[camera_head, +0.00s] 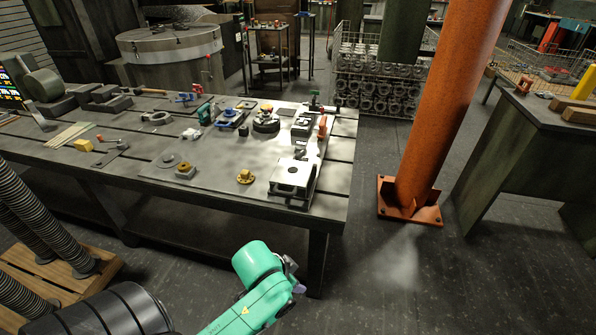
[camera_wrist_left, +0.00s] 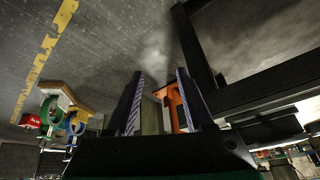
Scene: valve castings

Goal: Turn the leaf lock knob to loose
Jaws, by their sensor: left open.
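Several small knobs and fittings stand on the workbench (camera_head: 225,203) in the head view; I cannot tell which is the leaf lock knob. A brass-yellow knob (camera_head: 245,177) sits near the front, left of a pale metal fixture (camera_head: 293,177). Another yellow-topped knob (camera_head: 185,168) is on a small block to its left. My green arm is below the bench's front edge, its gripper not clearly visible there. My left gripper (camera_wrist_left: 158,75) is open in the left wrist view, with nothing between its fingers. My right gripper is not in view.
An orange column (camera_head: 440,105) on a bolted base stands right of the bench. A second dark bench (camera_head: 545,112) is farther right. A wire crate of round castings (camera_head: 375,92) stands behind. Floor between bench and column is clear. Ribbed hoses (camera_head: 40,225) are at lower left.

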